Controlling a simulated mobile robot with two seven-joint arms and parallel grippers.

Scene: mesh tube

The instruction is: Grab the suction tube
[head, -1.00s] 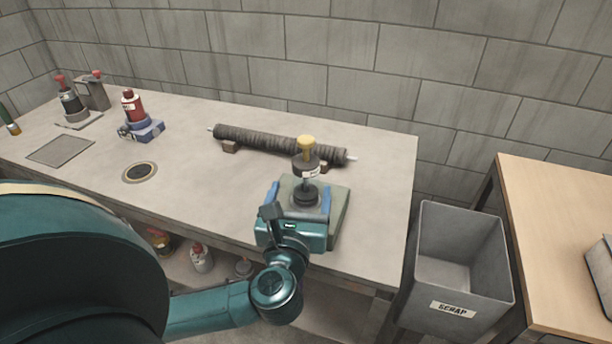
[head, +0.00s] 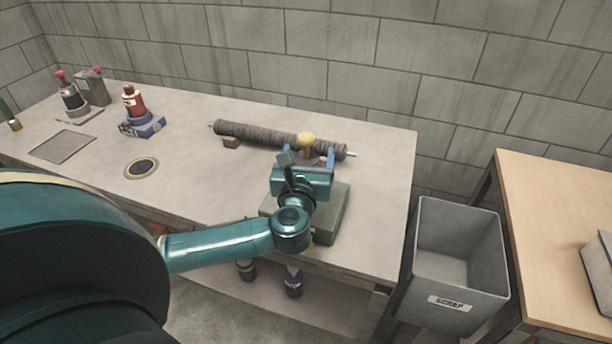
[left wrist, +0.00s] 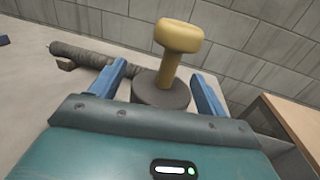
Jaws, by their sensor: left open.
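A yellow-knobbed piece with a round dark body stands on the green-grey block (head: 333,215) near the bench's right end. Its knob (head: 306,139) also shows in the left wrist view (left wrist: 178,38), above the dark round body (left wrist: 160,92). My left gripper (head: 309,156) is open, its blue fingers on either side of this piece; I cannot tell if they touch it. A long dark ribbed tube (head: 255,134) lies behind on small wooden supports; its left part shows in the left wrist view (left wrist: 82,55). My right gripper is not in view.
A red-topped tool on a blue base (head: 142,127) and grey red-knobbed tools (head: 72,97) stand at the left. A round drain (head: 142,168) is set in the bench. A grey scrap bin (head: 452,300) and a wooden table (head: 560,220) are at right.

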